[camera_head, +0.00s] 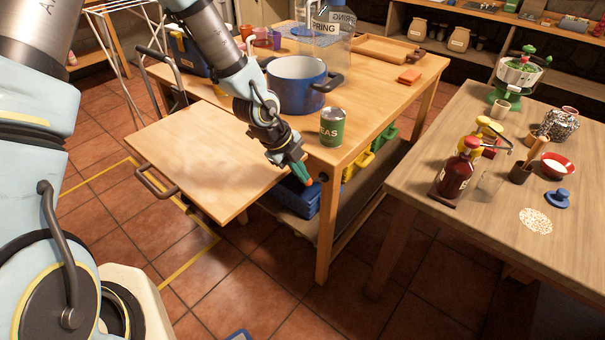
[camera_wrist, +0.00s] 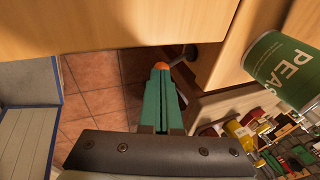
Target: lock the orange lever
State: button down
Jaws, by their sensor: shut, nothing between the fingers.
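My gripper (camera_head: 304,180) is low at the front corner of the wooden table, beside its leg and below the tabletop edge. Its green fingers are shut and empty; they also show in the wrist view (camera_wrist: 161,82). A small orange tip (camera_wrist: 161,65) shows just beyond the fingertips in the wrist view, probably the lever. Most of it is hidden behind the fingers, and I cannot tell whether they touch it. A dark rod (camera_wrist: 184,54) with a round mount on the wood is right beside it.
A pale board (camera_head: 205,160) with a dark handle extends left of the table. A green can (camera_head: 333,127) stands at the table corner above my gripper, near a blue pot (camera_head: 296,88). A blue crate (camera_head: 300,199) sits below. A second table (camera_head: 440,150) stands right.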

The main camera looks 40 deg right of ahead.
jog(key=shift+h, duration=0.6)
jog(key=f+b, duration=0.1)
jog(key=b, duration=0.1)
jog(key=a+f+b, duration=0.1)
jog(key=f+b, duration=0.1)
jog(key=a+f+b, duration=0.1)
jog(key=f+b, duration=0.1)
jog(key=shift+s+a+b, duration=0.25)
jog(key=shift+s+b, duration=0.05)
jog(key=shift+s, duration=0.05)
jog(key=shift+r, duration=0.1)
jog(key=shift+r+p, duration=0.7)
jog(key=shift+r, duration=0.05)
jog(key=s+p+v, duration=0.1)
jog(key=p+v, duration=0.2)
jog(key=v, duration=0.7)
jog(key=shift+w+r, duration=0.35)
jog(key=shift+w, duration=0.05)
jog(key=shift+a, duration=0.15)
